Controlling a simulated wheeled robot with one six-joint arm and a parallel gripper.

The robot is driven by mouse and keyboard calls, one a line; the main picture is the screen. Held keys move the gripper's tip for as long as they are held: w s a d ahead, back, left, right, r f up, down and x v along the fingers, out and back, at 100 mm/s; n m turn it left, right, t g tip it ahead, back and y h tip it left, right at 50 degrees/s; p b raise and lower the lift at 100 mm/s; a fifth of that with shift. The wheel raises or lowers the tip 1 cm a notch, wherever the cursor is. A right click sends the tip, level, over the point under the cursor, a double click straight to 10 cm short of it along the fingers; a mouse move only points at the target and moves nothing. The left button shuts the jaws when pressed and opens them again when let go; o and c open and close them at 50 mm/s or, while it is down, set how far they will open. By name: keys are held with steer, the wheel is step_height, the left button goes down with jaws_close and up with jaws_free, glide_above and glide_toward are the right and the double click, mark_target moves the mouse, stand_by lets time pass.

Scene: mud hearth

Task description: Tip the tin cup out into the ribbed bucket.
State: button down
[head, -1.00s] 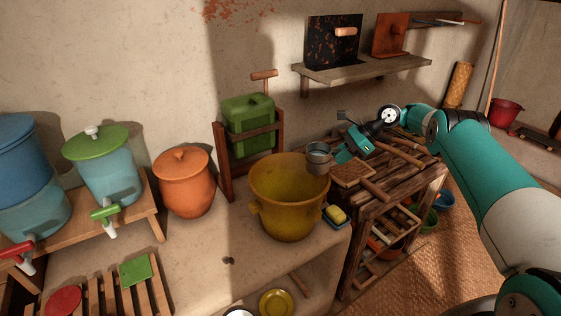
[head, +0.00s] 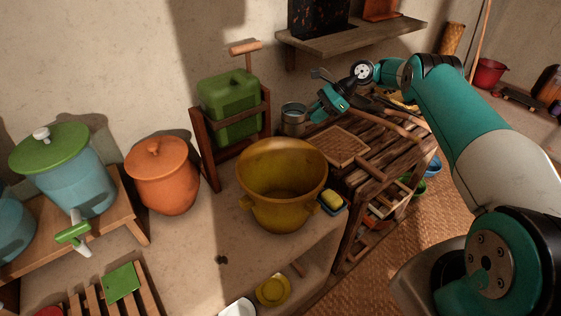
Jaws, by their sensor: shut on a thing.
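The tin cup (head: 292,127) is a small grey metal cup. It looks upright, mouth up, in the jaws of my gripper (head: 308,115), which reaches it from the right. The inside is too small to tell what it holds. The ribbed bucket (head: 281,207) is mustard yellow with side lugs and an open top, standing upright on the earthen ledge. In the picture the cup is just above the bucket's back rim, apart from it. How high or how far behind the rim it is, I cannot tell.
A green canister (head: 230,103) in a wooden frame stands left behind the bucket. An orange lidded pot (head: 162,180) is farther left. A slatted wooden rack (head: 385,150) lies to the right. A yellow sponge (head: 333,200) in a blue dish sits beside the bucket.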

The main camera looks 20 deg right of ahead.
mark_target(303, 129)
steer(key=shift+s+r+p, duration=0.1)
steer(key=shift+r+p, duration=0.4)
steer(key=shift+r, duration=0.15)
steer(key=shift+s+a+r+n+t+h+p, duration=0.2)
steer(key=shift+s+a+n+t+h+p, duration=0.3)
steer(key=shift+p, duration=0.4)
steer(key=shift+s+a+r+n+t+h+p, duration=0.15)
steer(key=shift+s+a+t+h+p, duration=0.1)
steer(key=shift+s+t+h+p, duration=0.4)
steer(key=shift+s+a+r+n+t+h+p, duration=0.2)
steer(key=shift+s+a+n+t+h+p, duration=0.2)
steer(key=shift+s+t+p, duration=0.5)
steer(key=shift+a+f+h, duration=0.1)
steer(key=shift+f+h, duration=0.1)
steer(key=shift+h, duration=0.05)
steer(key=shift+s+a, duration=0.15)
steer(key=shift+s, duration=0.1)
steer(key=shift+s+a+n+t, duration=0.2)
steer(key=shift+s+n+t, duration=0.05)
steer(key=shift+t, duration=0.1)
steer(key=shift+s+a+f+n+t+h+b, duration=0.25)
steer(key=shift+s+a+n+t+h+b, duration=0.1)
steer(key=shift+t+h, duration=0.25)
steer(key=shift+s+a+r+n+t+h, duration=0.1)
steer(key=shift+s+r+n+t+h, duration=0.15)
steer(key=shift+r+t+h, duration=0.35)
